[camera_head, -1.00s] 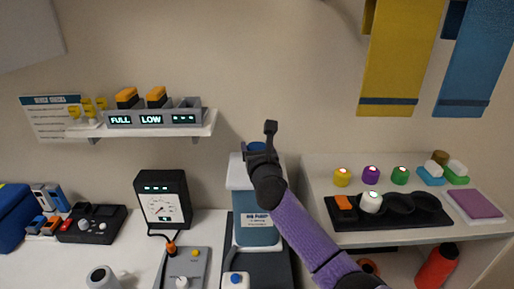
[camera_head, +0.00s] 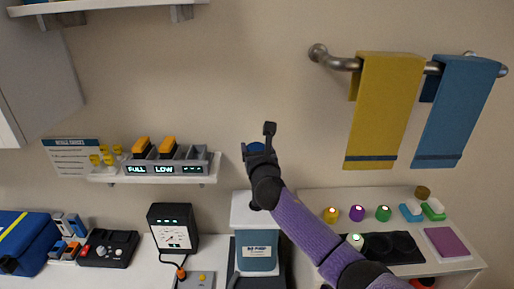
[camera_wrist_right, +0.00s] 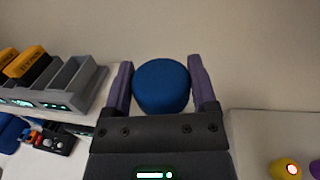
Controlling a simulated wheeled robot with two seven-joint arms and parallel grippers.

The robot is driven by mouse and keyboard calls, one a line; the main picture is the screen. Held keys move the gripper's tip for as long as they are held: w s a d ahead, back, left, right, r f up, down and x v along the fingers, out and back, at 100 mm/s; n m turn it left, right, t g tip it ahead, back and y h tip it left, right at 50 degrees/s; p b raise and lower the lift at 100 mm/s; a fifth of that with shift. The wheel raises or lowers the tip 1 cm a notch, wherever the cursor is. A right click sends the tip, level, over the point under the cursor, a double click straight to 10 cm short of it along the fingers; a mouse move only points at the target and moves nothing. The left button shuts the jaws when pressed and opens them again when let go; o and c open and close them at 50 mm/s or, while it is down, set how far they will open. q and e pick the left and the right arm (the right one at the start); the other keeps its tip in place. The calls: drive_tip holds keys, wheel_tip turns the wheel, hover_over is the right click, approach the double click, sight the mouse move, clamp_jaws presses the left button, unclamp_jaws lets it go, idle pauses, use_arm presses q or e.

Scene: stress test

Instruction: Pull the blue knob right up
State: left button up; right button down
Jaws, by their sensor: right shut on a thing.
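The blue knob (camera_head: 254,148) is a round blue cap. It also shows in the right wrist view (camera_wrist_right: 161,86), between the two purple fingers. My right gripper (camera_head: 262,138) is shut on it, and it shows in the wrist view too (camera_wrist_right: 160,78). The knob is well above the white lid of the pump container (camera_head: 250,207), which has a blue-grey body with a label. Any rod between the knob and the lid is hidden by my arm. My left gripper is not in view.
A wall shelf (camera_head: 150,178) with a grey display unit (camera_head: 165,168) is left of the gripper. A dial gauge (camera_head: 173,232) stands left of the container. A white bench (camera_head: 455,242) with a black tray (camera_head: 402,246) is right. Yellow and blue towels hang above; wall space around the gripper is free.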

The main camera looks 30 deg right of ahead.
sight(257, 147)
wheel_tip(257, 147, up, 6)
drive_tip(key=p, duration=0.4)
drive_tip(key=shift+f, duration=0.1)
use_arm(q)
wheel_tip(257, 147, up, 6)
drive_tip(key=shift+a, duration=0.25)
use_arm(e)
drive_tip(key=shift+r, duration=0.2)
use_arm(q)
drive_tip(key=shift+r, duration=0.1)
use_arm(e)
unclamp_jaws()
drive_tip(key=shift+s+a+f+p, duration=0.1)
drive_tip(key=shift+s+p, duration=0.1)
drive_tip(key=shift+p, duration=0.1)
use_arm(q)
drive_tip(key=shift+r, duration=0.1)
use_arm(e)
drive_tip(key=v, duration=0.9)
drive_tip(key=shift+s, duration=0.2)
